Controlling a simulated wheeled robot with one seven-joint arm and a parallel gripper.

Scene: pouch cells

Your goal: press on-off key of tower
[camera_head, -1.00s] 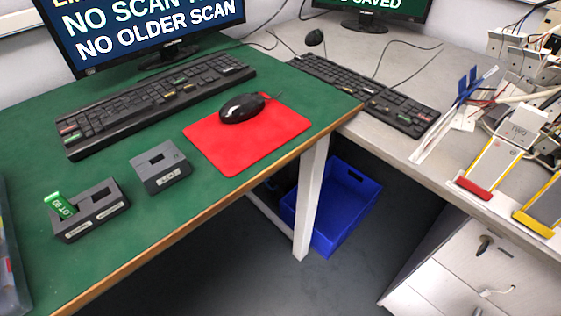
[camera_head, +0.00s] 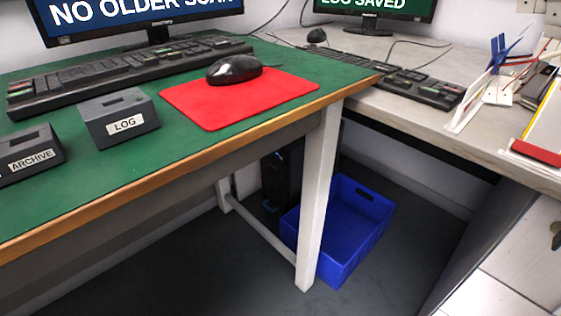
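A black computer tower (camera_head: 283,178) stands on the floor in the shade under the green-topped desk. It is partly hidden behind the desk's white front leg (camera_head: 319,200) and beside a blue crate. Its on-off key is too dark and small to make out. My gripper is not in view.
The blue crate (camera_head: 378,236) sits on the floor right of the white leg. A low white crossbar (camera_head: 262,237) runs under the desk. The desk's wooden front edge (camera_head: 190,155) overhangs this space. The grey bench (camera_head: 420,125) stands at the right. Floor in front is clear.

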